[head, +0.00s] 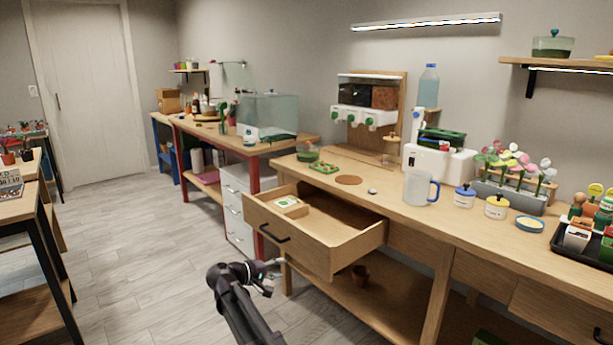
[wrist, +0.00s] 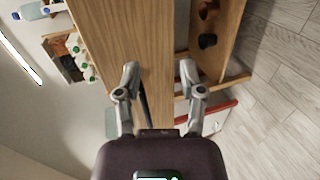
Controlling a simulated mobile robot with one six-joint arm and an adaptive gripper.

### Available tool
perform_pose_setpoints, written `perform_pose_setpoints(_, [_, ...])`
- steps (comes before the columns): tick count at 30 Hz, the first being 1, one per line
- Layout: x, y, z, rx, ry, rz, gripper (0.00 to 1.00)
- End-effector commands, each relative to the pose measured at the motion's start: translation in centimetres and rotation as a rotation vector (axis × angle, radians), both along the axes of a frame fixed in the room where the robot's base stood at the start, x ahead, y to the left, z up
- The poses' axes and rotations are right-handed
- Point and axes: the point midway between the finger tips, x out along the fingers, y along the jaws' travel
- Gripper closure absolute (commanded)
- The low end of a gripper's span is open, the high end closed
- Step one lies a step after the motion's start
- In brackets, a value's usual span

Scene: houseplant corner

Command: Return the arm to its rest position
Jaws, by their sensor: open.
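My arm reaches up from the bottom of the head view, with my gripper (head: 274,272) low in front of the open drawer. In the wrist view my gripper (wrist: 159,72) is open, its two fingers apart with nothing held between them. The drawer (head: 318,250) is pulled out from the workbench, and a small box with a green mark (head: 291,207) lies inside it. The drawer's dark handle (head: 274,233) is on its front, above my gripper in the head view. The wooden drawer front (wrist: 125,35) fills the middle of the wrist view. Whether a finger touches it, I cannot tell.
The workbench (head: 400,207) carries a jug (head: 418,188), jars and plants. A small brown pot (head: 360,274) stands on its lower shelf. A white drawer unit (head: 238,205) stands behind the drawer to the left. Free floor (head: 150,260) lies left of my arm.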

Motion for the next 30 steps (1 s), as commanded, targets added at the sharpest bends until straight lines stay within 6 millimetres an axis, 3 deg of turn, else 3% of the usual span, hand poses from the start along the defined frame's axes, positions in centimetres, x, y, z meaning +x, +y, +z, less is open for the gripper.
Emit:
perform_pose_setpoints(8, [-1.7, -5.3, -2.3, 0.111, 0.068, -0.070, 0.49])
perform_pose_setpoints(14, [-4.4, -10.8, -4.9, 0.253, 0.143, -0.154, 0.49])
perform_pose_setpoints(21, [-9.7, -17.8, -8.6, 0.503, 0.252, -0.287, 0.49])
perform_pose_setpoints(30, [-17.2, -23.3, -11.9, 0.832, 0.356, -0.435, 0.49])
